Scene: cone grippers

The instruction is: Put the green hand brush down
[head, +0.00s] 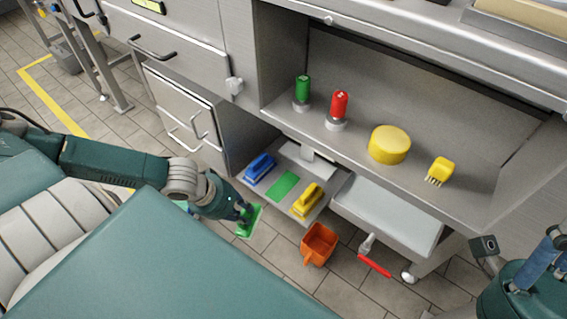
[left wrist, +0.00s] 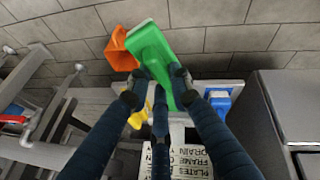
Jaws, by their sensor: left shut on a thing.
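The green hand brush (head: 251,223) is in my left gripper (head: 243,212), low in front of the lower shelf (head: 325,189) and apart from it. In the left wrist view the green brush (left wrist: 158,58) sits between the blue fingers of my left gripper (left wrist: 160,82), which are shut on it. A flat green patch (head: 283,185) lies bare on the lower shelf, between a blue brush (head: 260,168) and a yellow brush (head: 307,200). My right gripper (head: 540,265) is partly in view at the lower right edge; its fingertips cannot be made out.
An orange scoop (head: 319,244) is just past the shelf's front edge. A white bin lid (head: 390,213) and a red-handled tool (head: 374,265) are to the right.

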